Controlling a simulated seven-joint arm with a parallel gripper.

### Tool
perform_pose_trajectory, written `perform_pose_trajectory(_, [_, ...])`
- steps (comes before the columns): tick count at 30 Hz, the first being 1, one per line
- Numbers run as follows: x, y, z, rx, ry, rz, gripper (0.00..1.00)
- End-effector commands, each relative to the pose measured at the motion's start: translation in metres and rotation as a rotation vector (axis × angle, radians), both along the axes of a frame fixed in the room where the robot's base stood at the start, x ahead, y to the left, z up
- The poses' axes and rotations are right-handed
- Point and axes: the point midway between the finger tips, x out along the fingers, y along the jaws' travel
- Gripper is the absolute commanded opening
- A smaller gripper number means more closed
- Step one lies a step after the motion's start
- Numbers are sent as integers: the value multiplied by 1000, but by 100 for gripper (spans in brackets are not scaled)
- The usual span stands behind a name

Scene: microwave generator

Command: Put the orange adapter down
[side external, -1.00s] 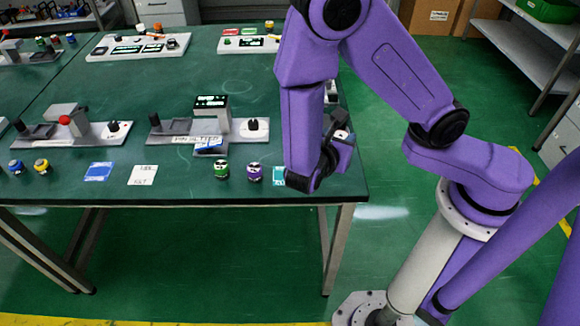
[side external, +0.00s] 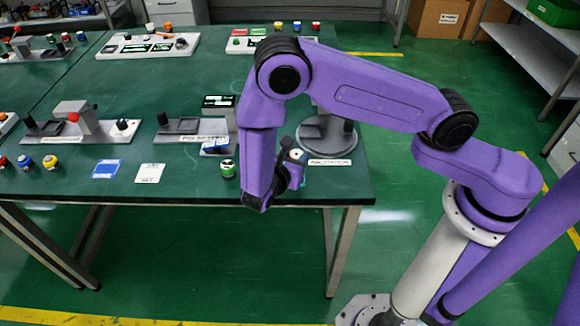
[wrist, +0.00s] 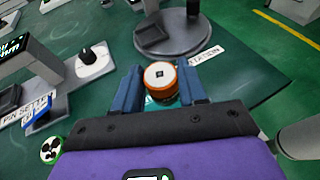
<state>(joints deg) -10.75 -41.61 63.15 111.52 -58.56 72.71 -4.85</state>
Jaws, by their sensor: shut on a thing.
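The orange adapter (wrist: 161,88) is a short round piece with an orange rim and a white top with a dark square socket. In the wrist view it sits between the two blue fingers of my gripper (wrist: 160,92), which is shut on it. In the side view my gripper (side external: 297,160) is low at the right front part of the green table (side external: 335,185), partly behind my forearm. The adapter is mostly hidden there, and I cannot tell whether it touches the table.
A green adapter (side external: 228,168) stands left of my gripper. Behind the gripper is a round grey base (side external: 325,137) with a white label plate (side external: 329,162). A station with a black knob and a display (wrist: 92,58) stands to the left in the wrist view.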

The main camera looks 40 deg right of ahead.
Motion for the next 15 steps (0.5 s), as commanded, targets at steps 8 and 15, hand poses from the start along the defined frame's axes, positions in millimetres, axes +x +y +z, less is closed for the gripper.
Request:
perform_pose_trajectory(8, [13,3,-17,-2,1,1,6])
perform_pose_trajectory(15, [11,3,-43,-2,1,2,6])
